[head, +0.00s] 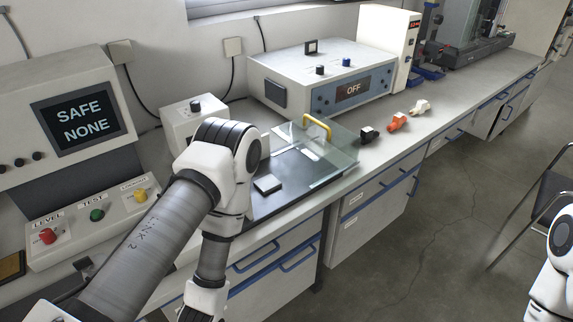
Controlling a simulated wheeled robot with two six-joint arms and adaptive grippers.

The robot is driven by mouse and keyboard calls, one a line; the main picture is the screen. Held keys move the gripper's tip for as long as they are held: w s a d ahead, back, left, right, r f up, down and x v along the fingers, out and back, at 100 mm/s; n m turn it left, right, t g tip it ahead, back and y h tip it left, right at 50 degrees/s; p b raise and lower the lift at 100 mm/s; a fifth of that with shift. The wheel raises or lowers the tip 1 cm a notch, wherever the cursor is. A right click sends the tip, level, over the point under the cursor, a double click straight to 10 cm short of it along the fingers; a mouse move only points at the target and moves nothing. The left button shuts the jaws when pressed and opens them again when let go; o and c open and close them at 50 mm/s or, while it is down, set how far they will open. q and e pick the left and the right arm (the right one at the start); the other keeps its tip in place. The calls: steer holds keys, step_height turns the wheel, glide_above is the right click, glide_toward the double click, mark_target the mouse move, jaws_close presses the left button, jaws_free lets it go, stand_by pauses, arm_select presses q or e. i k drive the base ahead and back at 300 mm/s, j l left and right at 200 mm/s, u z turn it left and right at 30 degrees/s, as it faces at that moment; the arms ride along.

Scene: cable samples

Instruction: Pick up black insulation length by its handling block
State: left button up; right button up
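The black insulation length with its handling block shows as a small black piece (369,134) on the bench top, right of the glass-covered tray. At this size I cannot tell the block from the length. My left arm reaches over the bench from the left and bends down at the front edge. Nothing visible touches the black piece.
An orange sample (398,122) and a white sample (420,107) lie right of the black one. A clear cover with a yellow handle (317,127) stands over a dark tray (290,186). Behind is an instrument reading OFF (352,90). A chair (548,200) stands at right.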

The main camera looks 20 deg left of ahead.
mark_target(367, 134)
steer(key=i+l+z, duration=0.1)
steer(key=i+l, duration=0.25)
steer(key=i, duration=0.15)
steer(key=i+l+z, duration=0.1)
steer(key=i+l, duration=0.25)
steer(key=i, duration=0.15)
